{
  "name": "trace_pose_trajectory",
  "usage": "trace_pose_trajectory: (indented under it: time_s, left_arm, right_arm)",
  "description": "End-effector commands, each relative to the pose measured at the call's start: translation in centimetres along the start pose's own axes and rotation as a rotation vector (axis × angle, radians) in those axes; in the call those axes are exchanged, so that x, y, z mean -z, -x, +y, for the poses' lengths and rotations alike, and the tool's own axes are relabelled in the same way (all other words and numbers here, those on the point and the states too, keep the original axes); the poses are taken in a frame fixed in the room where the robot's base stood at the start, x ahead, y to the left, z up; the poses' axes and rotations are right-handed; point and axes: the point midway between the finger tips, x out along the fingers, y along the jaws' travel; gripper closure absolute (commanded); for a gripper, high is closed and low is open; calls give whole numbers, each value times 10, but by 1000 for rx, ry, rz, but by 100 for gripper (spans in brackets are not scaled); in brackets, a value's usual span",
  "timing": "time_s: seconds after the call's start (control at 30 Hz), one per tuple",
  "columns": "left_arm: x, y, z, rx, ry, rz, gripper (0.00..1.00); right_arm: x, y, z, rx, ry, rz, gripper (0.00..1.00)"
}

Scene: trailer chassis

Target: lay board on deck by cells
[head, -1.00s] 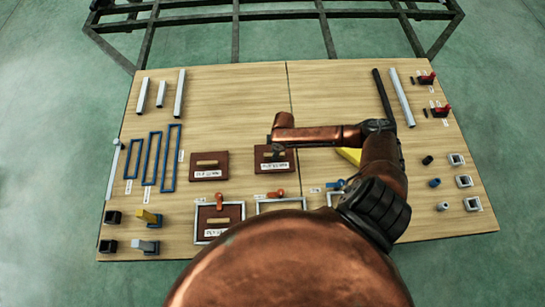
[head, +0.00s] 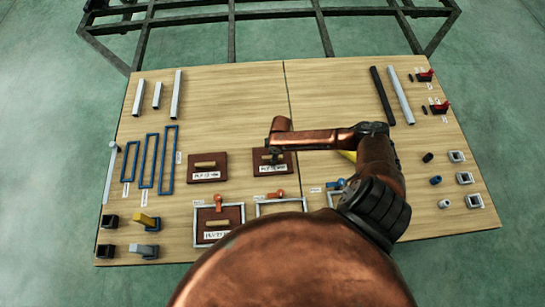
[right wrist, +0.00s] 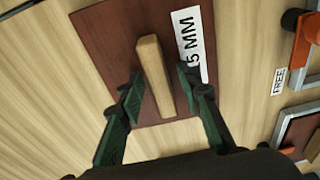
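A brown square board (head: 284,155) with a pale bar handle and white label lies flat on the wooden table, partly under my right gripper. In the right wrist view this board (right wrist: 108,50) shows its handle (right wrist: 152,60) and a label ending "5 MM". My right gripper (right wrist: 160,80) is open, its green fingers on either side of the handle with gaps visible. A similar board (head: 208,178) lies to its left. Another board (head: 231,214) sits inside the left silver frame cell (head: 198,232). A middle cell (head: 284,199) is partly hidden by my arm. My left gripper is not visible.
Orange clamps (head: 275,194) and a blue one sit by the cells. Blue rectangular frames (head: 166,185) lie at left, grey bars (head: 176,95) behind them. Dark and light bars (head: 401,95) lie at right. A yellow piece is mostly hidden behind my arm. The table's middle back is clear.

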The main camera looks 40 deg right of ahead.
Motion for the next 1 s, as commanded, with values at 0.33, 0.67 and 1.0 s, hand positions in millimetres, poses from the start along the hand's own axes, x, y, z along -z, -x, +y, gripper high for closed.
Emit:
trace_pose_trajectory:
  time_s: [0.33,0.67,1.0]
  left_arm:
    - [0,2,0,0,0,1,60]
    - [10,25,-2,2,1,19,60]
    - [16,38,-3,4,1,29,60]
  right_arm:
    - [0,7,0,-1,0,0,67]
    - [1,71,1,-4,2,2,67]
    - [1,119,0,1,1,0,67]
